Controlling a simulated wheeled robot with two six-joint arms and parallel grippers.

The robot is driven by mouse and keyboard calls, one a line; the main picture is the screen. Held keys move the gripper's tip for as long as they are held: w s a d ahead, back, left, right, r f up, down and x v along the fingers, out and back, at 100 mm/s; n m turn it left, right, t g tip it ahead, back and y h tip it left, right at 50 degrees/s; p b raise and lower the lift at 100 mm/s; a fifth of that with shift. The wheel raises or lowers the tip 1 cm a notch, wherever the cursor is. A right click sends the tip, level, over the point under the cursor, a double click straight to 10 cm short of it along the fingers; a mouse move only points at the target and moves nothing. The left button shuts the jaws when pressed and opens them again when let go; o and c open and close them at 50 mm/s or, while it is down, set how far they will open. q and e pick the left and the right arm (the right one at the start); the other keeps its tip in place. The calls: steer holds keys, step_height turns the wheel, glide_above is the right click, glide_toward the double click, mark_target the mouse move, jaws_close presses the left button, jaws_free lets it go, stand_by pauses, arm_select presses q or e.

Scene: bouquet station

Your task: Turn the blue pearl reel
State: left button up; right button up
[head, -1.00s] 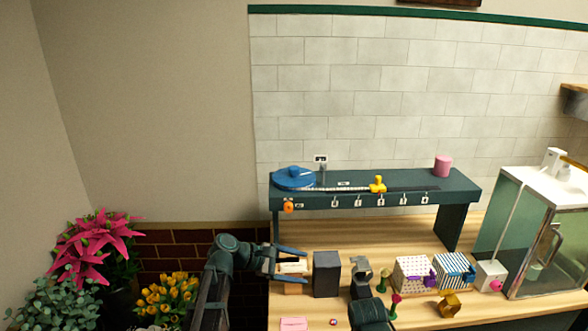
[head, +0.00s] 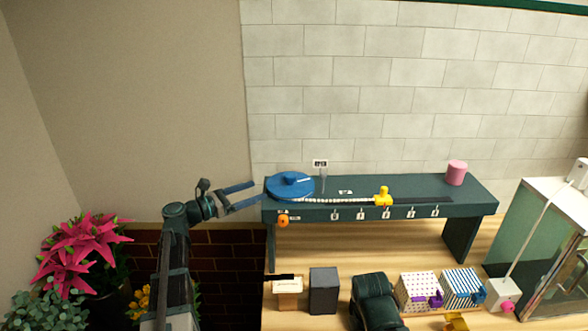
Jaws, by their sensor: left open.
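The blue pearl reel (head: 290,184) is a flat blue disc with a raised knob, lying on the left end of the dark green shelf (head: 405,191). A string of white pearls (head: 340,201) runs from it along the shelf's front to a yellow piece (head: 383,196). My left gripper (head: 258,193) is open, its two fingers pointing right at the reel's left edge. I cannot tell whether a fingertip touches the reel. My right arm shows only as a dark part at the bottom middle; its gripper cannot be made out.
An orange knob (head: 283,220) sits on the shelf's front below the reel. A pink cylinder (head: 456,172) stands at the shelf's right end. On the wooden table are a dark box (head: 324,290), a dotted box (head: 418,291) and a striped box (head: 462,288). A glass case (head: 545,250) stands right.

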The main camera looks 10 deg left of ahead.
mark_target(290, 174)
arm_select(q)
steer(key=x, duration=1.4)
steer(key=shift+w+a+r, duration=0.1)
steer(key=shift+w, duration=0.05)
jaws_close()
stand_by(0.4)
